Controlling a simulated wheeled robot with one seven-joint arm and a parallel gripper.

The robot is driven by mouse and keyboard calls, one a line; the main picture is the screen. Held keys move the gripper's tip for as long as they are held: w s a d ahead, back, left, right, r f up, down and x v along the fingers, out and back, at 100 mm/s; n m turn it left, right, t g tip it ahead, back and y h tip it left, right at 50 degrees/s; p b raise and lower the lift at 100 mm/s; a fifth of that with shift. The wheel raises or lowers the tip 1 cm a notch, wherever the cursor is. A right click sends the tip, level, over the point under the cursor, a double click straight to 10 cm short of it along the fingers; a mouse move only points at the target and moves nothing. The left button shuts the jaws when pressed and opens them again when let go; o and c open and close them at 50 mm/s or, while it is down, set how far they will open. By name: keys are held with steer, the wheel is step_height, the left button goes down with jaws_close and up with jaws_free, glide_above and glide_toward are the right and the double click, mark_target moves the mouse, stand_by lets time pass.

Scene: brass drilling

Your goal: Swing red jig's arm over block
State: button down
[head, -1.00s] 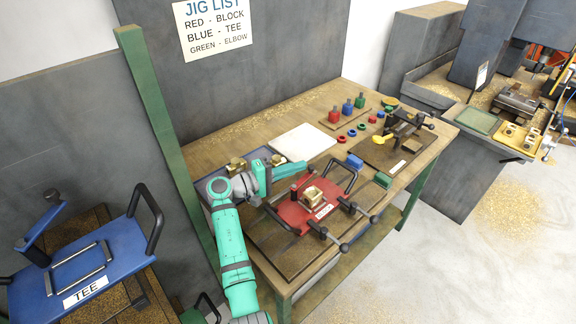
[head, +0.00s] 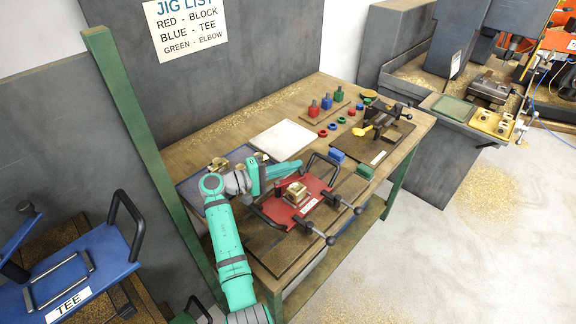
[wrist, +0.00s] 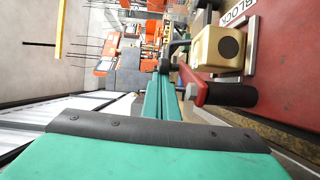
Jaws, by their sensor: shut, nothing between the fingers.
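The red jig (head: 308,207) lies on the near part of the bench, with its label toward the front. The brass block (head: 296,194) sits on it, and the block (wrist: 217,48) also shows at the upper right of the wrist view. In the wrist view a red arm (wrist: 190,84) with a black grip (wrist: 231,95) stands close beside the block. My gripper (head: 292,169) is at the jig's back left side in the head view. Its teal fingers (wrist: 166,88) are together and empty, with their tips close to the red arm. I cannot tell whether they touch it.
Black clamp handles (head: 345,204) stick out at the jig's right side, and a black loop handle (head: 325,160) rises behind it. A white pad (head: 283,139) and a dark fixture (head: 385,121) stand farther back. The blue jig (head: 70,270) is at the left.

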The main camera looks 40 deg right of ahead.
steer(key=shift+s+a, duration=0.1)
steer(key=shift+s, duration=0.15)
steer(key=shift+a, duration=0.2)
steer(key=shift+s+d, duration=0.35)
steer(key=shift+w+a, duration=0.2)
steer(key=shift+w, duration=0.1)
stand_by(0.5)
